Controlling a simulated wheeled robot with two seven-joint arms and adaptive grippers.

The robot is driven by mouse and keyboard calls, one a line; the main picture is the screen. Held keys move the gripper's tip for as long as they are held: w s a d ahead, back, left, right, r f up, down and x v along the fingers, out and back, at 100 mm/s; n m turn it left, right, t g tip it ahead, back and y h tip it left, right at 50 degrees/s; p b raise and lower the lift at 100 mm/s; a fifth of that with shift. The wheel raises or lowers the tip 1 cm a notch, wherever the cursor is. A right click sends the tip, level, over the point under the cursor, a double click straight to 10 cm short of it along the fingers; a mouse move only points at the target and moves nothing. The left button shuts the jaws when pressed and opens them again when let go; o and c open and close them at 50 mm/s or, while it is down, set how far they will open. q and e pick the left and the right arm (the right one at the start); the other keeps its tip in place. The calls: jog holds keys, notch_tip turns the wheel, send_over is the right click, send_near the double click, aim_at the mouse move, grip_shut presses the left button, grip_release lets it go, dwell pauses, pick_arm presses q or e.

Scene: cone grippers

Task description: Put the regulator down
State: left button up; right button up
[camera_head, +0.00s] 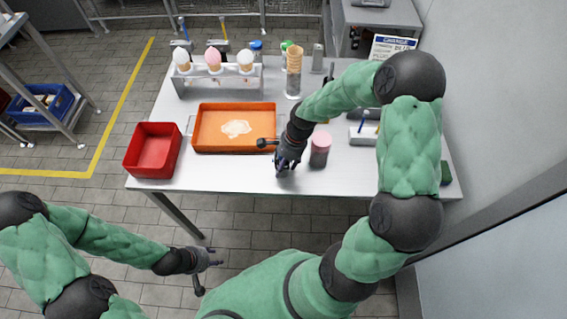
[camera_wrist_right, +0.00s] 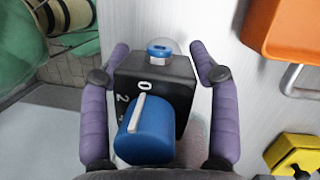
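The regulator (camera_wrist_right: 155,85) is a black box with a blue knob and white markings, seen close up in the right wrist view. The purple fingers of my right gripper (camera_wrist_right: 160,62) lie along both its sides, with the tips against the box. In the head view my right gripper (camera_head: 286,165) is over the table's front part, left of a pink-lidded jar; the regulator is mostly hidden there by the hand. I cannot tell how far it is above the tabletop. My left gripper (camera_head: 213,257) is open and empty, in front of the table and away from it.
The white table (camera_head: 240,178) holds a red bin (camera_head: 152,150), an orange tray (camera_head: 262,146) with a pale patch, a rack (camera_head: 218,82) with ice-cream cones, stacked cones (camera_head: 294,60) and the pink-lidded jar (camera_head: 320,148). The front strip below the tray is clear.

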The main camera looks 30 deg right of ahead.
dwell(0.3)
jog(key=p+v, duration=0.3)
jog(key=v, duration=0.9)
jog(key=shift+r, duration=0.2)
jog(key=shift+a, duration=0.1)
